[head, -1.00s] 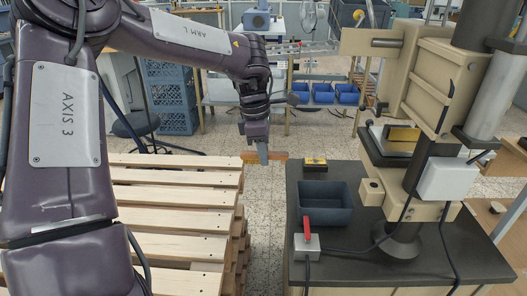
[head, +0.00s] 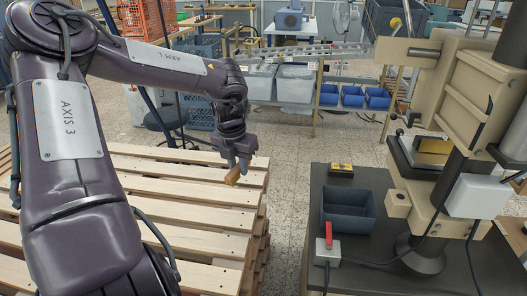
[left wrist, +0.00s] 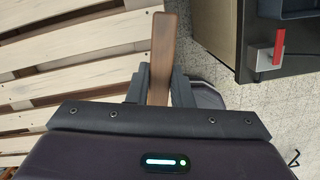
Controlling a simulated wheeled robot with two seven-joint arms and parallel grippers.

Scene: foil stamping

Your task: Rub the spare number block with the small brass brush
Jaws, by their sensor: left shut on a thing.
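My left gripper (head: 236,161) is shut on a brown wooden handle, which I take for the brush (head: 233,177). It holds the handle above the right part of the wooden pallet. In the left wrist view the handle (left wrist: 164,50) sticks out between the two dark fingers (left wrist: 160,88); I cannot make out any bristles. A small yellow-and-black block (head: 341,169) sits on the dark bench top behind the blue-grey tray; I cannot tell if it is the spare number block. My right gripper is not in view.
The dark bench (head: 345,270) carries the open tray (head: 349,222), a switch box with a red lever (head: 328,247) and the large beige press (head: 470,95). A floor gap separates it from the slatted pallet (head: 190,220). Blue bins (head: 352,97) stand far behind.

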